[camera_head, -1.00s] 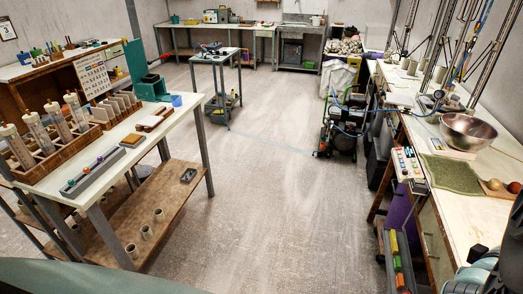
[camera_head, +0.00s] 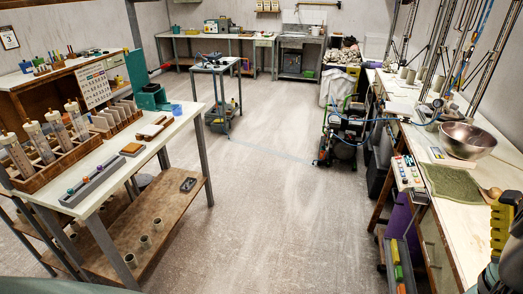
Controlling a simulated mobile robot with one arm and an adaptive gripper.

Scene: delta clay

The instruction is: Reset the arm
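My arm shows only in part at the lower right edge of the head view. A yellow ribbed piece with dark parts there appears to belong to my gripper (camera_head: 502,222). It is cut off by the frame edge, so I cannot see both fingertips or tell whether it holds anything. It appears in front of the right workbench (camera_head: 462,225), close to a small light-brown ball (camera_head: 494,193) and a green mat (camera_head: 453,180).
The left table (camera_head: 115,150) carries wooden racks and a grey tray (camera_head: 92,184). A compressor (camera_head: 342,138) stands beyond the open floor (camera_head: 265,215) in the middle.

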